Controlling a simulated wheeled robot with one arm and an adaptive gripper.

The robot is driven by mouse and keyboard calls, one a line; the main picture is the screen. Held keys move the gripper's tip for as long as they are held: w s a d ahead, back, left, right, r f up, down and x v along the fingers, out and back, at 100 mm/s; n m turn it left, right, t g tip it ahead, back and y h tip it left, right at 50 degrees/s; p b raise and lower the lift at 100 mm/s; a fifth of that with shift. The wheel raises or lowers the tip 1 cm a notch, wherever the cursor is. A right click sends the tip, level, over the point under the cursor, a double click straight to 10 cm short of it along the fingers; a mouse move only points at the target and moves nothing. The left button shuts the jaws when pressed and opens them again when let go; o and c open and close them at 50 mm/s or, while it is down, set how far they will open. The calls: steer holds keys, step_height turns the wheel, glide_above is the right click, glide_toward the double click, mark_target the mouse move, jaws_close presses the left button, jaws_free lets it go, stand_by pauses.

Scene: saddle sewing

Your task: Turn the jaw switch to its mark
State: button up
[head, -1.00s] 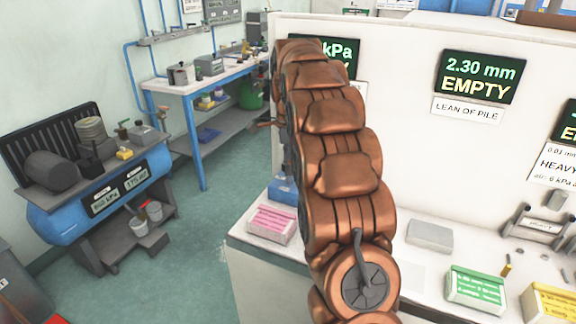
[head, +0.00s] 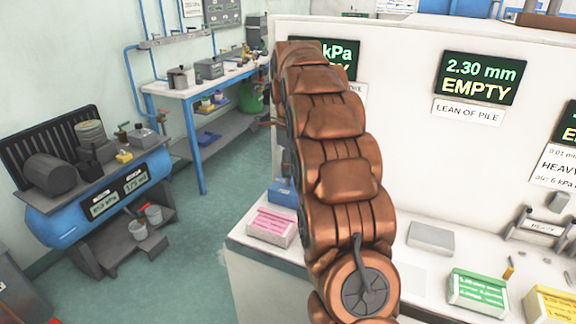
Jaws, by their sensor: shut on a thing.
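The jaw switch and its mark do not show in the head view; my arm may be covering them. My copper-coloured arm rises through the middle of the picture and bends over at the top, in front of the white panel (head: 400,120). My gripper is not clearly visible; the far end of the arm is hidden behind its own links. A small brownish part (head: 264,123) sticks out to the left of the arm, and I cannot tell what it belongs to. A dark display ending in "kPa" (head: 345,52) is partly covered by my arm.
A pink box (head: 270,227) and a blue box (head: 283,191) stand left of my arm on the white counter. A grey block (head: 431,238) and green box (head: 478,291) lie to its right. A blue workbench (head: 197,85) and blue tank (head: 75,225) stand left, with open floor between.

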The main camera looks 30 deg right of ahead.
steer(key=o, duration=1.1)
steer(key=shift+s+d, duration=0.1)
steer(key=shift+s, duration=0.05)
steer(key=shift+o, duration=0.2)
steer(key=shift+r, duration=0.1)
steer(key=shift+r, duration=0.6)
step_height(320, 180, up, 4)
steer(key=shift+r, duration=1.1)
